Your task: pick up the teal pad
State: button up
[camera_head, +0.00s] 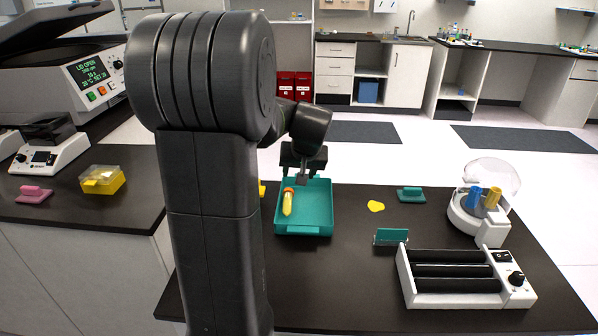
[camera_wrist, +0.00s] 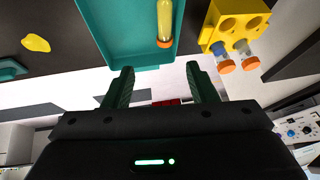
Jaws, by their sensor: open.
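A small teal pad (camera_head: 411,195) with a raised grip lies on the dark bench, right of the teal tray. A teal piece, likely the same pad, shows partly at the left edge of the wrist view (camera_wrist: 9,70). A second teal piece, a thin upright plate (camera_head: 390,237), stands nearer on the bench. My gripper (camera_head: 302,178) is over the far edge of the teal tray, left of the pad and apart from it. In the wrist view its two fingers (camera_wrist: 159,78) are spread with nothing between them.
The teal tray (camera_head: 304,231) holds an orange-capped yellow tube (camera_head: 288,202). A flat yellow piece (camera_head: 376,206) lies between tray and pad. A white centrifuge (camera_head: 487,230) and a roller device (camera_head: 410,290) stand to the right. A yellow rack (camera_wrist: 216,40) holds tubes beside the tray.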

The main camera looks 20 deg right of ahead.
aim_at(409, 194)
jog(key=z, duration=1.55)
jog(key=u, duration=1.45)
jog(key=l, duration=0.2)
jog(key=k+l+z, duration=0.1)
jog(key=l, duration=0.3)
jog(key=k+l+z, duration=0.1)
jog(key=l, duration=0.35)
jog(key=k+l+z, duration=0.1)
jog(key=l, duration=0.3)
jog(key=k+l+z, duration=0.1)
jog(key=l, duration=0.35)
